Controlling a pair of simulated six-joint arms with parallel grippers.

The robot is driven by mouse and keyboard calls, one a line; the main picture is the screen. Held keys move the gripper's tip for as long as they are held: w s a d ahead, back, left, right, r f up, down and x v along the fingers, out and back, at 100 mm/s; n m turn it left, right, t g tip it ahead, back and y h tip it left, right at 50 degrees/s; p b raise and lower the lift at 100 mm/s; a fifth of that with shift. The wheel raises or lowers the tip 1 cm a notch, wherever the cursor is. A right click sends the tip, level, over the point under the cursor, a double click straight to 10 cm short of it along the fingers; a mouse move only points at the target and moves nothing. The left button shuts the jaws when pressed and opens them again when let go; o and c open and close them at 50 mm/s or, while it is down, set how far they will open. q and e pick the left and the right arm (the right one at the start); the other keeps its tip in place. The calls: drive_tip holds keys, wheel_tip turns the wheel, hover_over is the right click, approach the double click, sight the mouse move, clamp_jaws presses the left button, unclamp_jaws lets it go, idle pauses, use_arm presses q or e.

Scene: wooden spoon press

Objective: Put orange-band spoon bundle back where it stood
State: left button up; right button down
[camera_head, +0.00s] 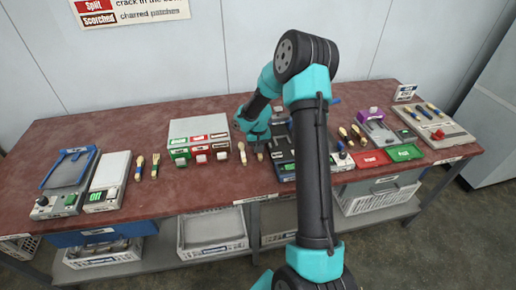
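Several small pale wooden bundles with coloured bands lie on the red-brown tabletop (220,178). The bands are too small to tell surely which is the orange one. The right gripper points down close to the tabletop; its fingers are too small to show whether they are open or touching the bundle. My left gripper is not in view.
A white box (198,128) with red and green labels stands left of the gripper. A grey press-like device (70,170) and an off-white device (108,183) stand at left. Red (371,159) and green (405,153) trays lie at right. Bare tabletop lies front left of the gripper.

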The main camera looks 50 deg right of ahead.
drive_tip(key=shift+f, duration=0.3)
drive_tip(key=c, duration=1.1)
unclamp_jaws()
wheel_tip(320, 180, up, 12)
drive_tip(key=shift+r, duration=0.15)
